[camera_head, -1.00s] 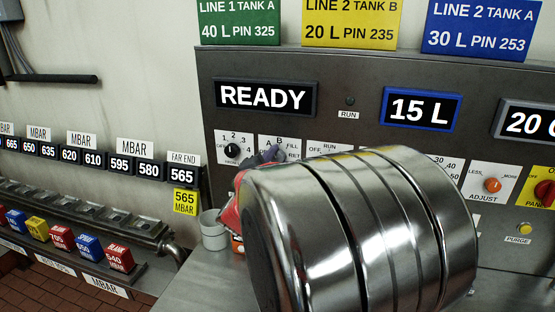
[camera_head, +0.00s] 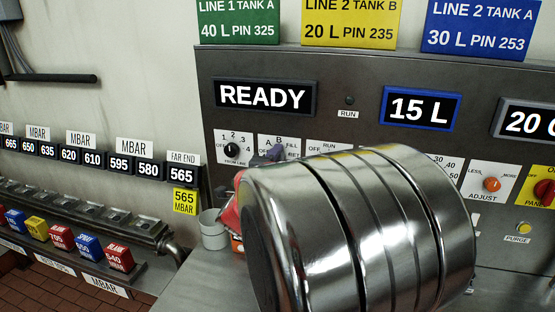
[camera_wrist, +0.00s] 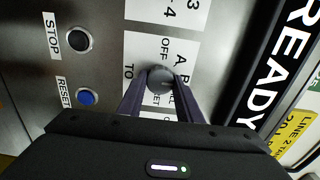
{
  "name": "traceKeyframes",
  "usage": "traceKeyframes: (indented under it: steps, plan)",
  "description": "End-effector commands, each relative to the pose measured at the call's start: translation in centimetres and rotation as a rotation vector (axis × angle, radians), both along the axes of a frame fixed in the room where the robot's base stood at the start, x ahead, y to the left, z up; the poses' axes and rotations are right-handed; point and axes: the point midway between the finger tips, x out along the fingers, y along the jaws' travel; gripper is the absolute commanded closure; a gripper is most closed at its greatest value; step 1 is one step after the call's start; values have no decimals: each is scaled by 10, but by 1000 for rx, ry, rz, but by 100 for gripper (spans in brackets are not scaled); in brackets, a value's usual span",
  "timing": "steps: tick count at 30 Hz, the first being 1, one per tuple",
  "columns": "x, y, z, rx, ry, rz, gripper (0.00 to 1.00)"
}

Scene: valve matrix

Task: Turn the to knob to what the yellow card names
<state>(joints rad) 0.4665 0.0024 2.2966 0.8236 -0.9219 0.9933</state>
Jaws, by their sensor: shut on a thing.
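The yellow card (camera_head: 351,22) reads LINE 2 TANK B, 20 L, PIN 235. It stands on the panel's top edge, and its corner shows in the wrist view (camera_wrist: 291,132). The TO knob (camera_wrist: 160,79) is round and grey, on a white plate with OFF, A and further marks partly covered. My gripper (camera_wrist: 161,88) is shut on this knob, one dark finger on each side.
The FROM LINE knob (camera_head: 232,150) is just left of the TO plate. In the wrist view, STOP (camera_wrist: 79,40) and RESET (camera_wrist: 86,97) buttons are nearby. The READY display (camera_head: 264,96) is above. My metal arm link covers much of the panel.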

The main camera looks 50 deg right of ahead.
Motion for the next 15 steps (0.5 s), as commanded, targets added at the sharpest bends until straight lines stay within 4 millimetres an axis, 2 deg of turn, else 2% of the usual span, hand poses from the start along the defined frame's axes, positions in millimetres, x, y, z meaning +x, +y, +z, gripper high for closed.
traceKeyframes:
  steps: [6,7,15]
  plan:
    - [2,2,-3,4,8,8,90]
    - [2,2,-3,4,8,8,66]
    - [1,1,-2,2,5,3,49]
